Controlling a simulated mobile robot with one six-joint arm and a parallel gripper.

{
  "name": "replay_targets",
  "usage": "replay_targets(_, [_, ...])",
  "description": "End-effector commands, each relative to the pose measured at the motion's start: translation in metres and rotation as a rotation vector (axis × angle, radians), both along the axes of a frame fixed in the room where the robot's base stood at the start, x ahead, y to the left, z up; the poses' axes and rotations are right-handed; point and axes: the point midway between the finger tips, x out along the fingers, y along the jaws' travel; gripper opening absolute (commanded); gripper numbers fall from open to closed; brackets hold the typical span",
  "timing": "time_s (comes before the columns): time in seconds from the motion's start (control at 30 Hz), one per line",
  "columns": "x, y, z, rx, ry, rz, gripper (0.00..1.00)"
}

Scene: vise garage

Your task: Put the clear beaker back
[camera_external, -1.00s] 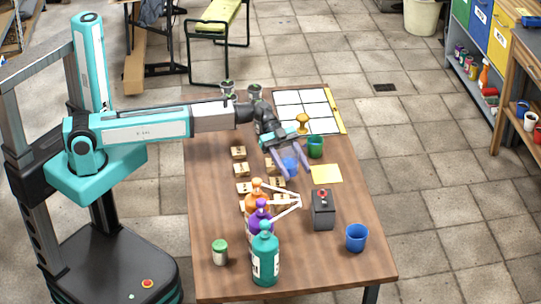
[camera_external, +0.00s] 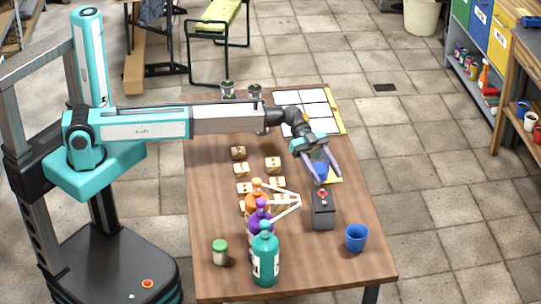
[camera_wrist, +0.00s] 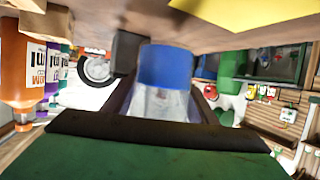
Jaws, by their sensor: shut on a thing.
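My gripper (camera_external: 322,176) is shut on the clear beaker (camera_external: 321,166), over the right half of the table near the yellow sheet. The beaker looks see-through with blue in its lower part. In the wrist view, which is upside down, the clear beaker (camera_wrist: 160,103) sits between my fingers, with the blue part toward the top of the picture. I cannot tell the exact gap between the beaker and the table.
A yellow sheet (camera_external: 336,177) is partly hidden.

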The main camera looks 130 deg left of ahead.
Motion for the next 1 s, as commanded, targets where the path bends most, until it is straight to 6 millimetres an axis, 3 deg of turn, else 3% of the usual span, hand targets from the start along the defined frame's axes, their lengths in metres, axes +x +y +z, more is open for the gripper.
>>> replay_targets(0.2, [0.015, 0.009, -0.001, 0.0, -0.001, 0.0, 0.24])
replay_targets(0.67, [0.017, 0.01, -0.003, 0.0, 0.0, 0.001, 0.24])
replay_targets(1.0, [0.017, 0.01, -0.027, 0.0, 0.001, 0.0, 0.24])
